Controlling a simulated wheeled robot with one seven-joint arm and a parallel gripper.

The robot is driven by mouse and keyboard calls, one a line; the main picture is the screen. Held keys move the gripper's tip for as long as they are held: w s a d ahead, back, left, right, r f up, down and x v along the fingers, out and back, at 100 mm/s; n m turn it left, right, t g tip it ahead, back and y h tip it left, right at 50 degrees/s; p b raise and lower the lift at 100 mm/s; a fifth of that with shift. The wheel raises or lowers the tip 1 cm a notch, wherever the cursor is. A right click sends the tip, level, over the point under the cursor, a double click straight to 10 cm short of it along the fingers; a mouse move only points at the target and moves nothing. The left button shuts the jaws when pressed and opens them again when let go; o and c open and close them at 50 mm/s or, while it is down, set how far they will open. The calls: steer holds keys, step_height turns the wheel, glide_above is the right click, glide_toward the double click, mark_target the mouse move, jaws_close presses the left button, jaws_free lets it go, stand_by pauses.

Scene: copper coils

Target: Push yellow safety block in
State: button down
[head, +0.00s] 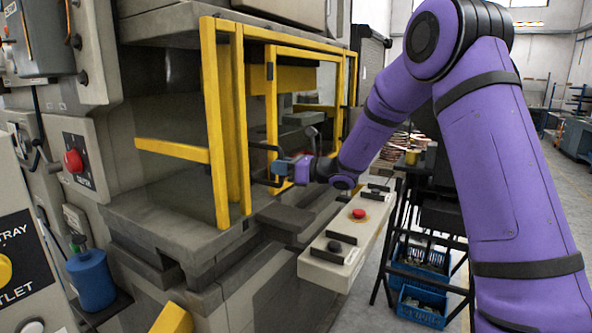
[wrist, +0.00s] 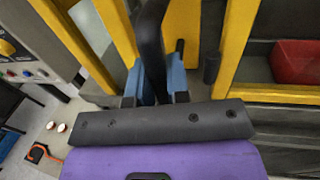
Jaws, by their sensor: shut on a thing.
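A yellow safety guard frame (head: 212,120) stands open at the front of a grey press. A yellow block (head: 283,79) shows behind its bars; I cannot tell whether this is the safety block. In the head view, my gripper (head: 278,167) is at the guard's right part, beside a yellow upright. In the wrist view, my blue fingers (wrist: 156,84) are shut on a black handle (wrist: 151,40) between yellow bars (wrist: 110,30). The handle's attachment is partly hidden.
A control bar (head: 345,240) with a red button juts out below my gripper. A black rack with blue bins (head: 420,280) stands to the right. A red box (wrist: 297,62) lies behind the bars in the wrist view.

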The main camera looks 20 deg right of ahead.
steer(key=shift+w+a+r, duration=0.1)
steer(key=shift+w+a, duration=0.1)
steer(key=c, duration=1.1)
jaws_free()
steer(key=shift+w+a, duration=0.15)
steer(key=v, duration=1.1)
